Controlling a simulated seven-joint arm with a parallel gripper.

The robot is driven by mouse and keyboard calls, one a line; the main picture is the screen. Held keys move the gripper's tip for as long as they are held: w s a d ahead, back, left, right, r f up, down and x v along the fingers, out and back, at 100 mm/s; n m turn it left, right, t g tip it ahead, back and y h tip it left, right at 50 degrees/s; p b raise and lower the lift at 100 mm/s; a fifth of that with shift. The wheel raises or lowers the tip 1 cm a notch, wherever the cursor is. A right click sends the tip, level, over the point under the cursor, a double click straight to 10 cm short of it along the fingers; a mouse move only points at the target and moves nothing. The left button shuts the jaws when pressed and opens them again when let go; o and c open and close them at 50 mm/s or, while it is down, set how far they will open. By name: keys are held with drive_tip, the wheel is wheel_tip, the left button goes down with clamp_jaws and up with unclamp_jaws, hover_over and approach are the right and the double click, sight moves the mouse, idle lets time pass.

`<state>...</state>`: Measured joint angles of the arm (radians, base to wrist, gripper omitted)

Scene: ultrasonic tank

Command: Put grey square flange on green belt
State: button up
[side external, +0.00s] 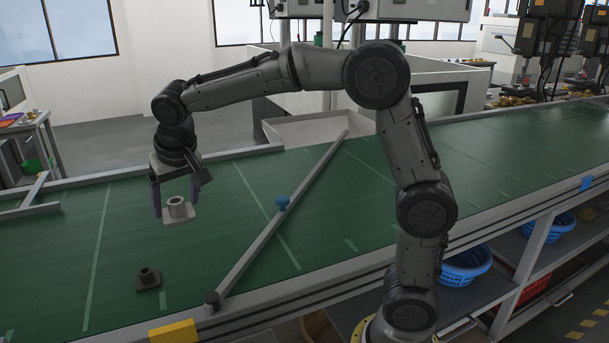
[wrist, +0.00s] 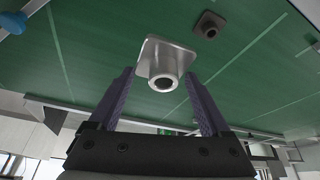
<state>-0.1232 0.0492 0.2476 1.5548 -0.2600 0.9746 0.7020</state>
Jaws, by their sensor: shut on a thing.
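The grey square flange (side external: 178,212), a light metal plate with a round hollow collar, is at the fingertips of my gripper (side external: 176,203). The flange also shows in the wrist view (wrist: 163,62), between the two purple-grey fingers, with its collar towards the camera. My gripper is shut on it, pointing down. The green belt (side external: 240,215) spreads under it. I cannot tell whether the plate touches the belt or hangs just above it.
A dark flange (side external: 148,279) lies on the belt nearer the front; the wrist view shows it too (wrist: 209,25). A slanted metal guide bar (side external: 285,205) crosses the belt to the right. A yellow block (side external: 173,331) sits at the front edge. Belt around the held flange is clear.

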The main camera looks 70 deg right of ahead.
drive_tip(key=s+d+m+g+h, duration=0.15)
drive_tip(key=s+d+m, duration=0.35)
drive_tip(key=s, duration=0.7)
drive_tip(key=s+d+m+g, duration=0.3)
drive_tip(key=s+m, duration=0.4)
drive_tip(key=s, duration=0.6)
drive_tip(key=s+d+m+g+h, duration=0.15)
drive_tip(key=s+d+m, duration=0.35)
drive_tip(key=s, duration=0.7)
drive_tip(key=w+d+f+m, duration=0.1)
drive_tip(key=w+d+f, duration=0.2)
drive_tip(key=w+d, duration=0.1)
drive_tip(key=shift+w+d+f+y, duration=0.25)
drive_tip(key=shift+w+d+y, duration=0.15)
drive_tip(key=shift+d, duration=0.5)
drive_tip(key=d+f, duration=0.1)
drive_tip(key=w+d+f, duration=0.1)
drive_tip(key=f, duration=0.1)
drive_tip(key=w+d+f, duration=0.1)
drive_tip(key=shift+w+d+f, duration=0.2)
drive_tip(key=shift+w+f, duration=0.05)
drive_tip(key=shift+f, duration=0.05)
drive_tip(key=shift+w+d+f, duration=0.25)
drive_tip(key=shift+d+f, duration=0.05)
drive_tip(key=shift+f, duration=0.15)
drive_tip(key=shift+w+d+f, duration=0.1)
drive_tip(key=shift+f, duration=0.85)
drive_tip(key=shift+w+d+f, duration=0.1)
drive_tip(key=shift+f, duration=0.8)
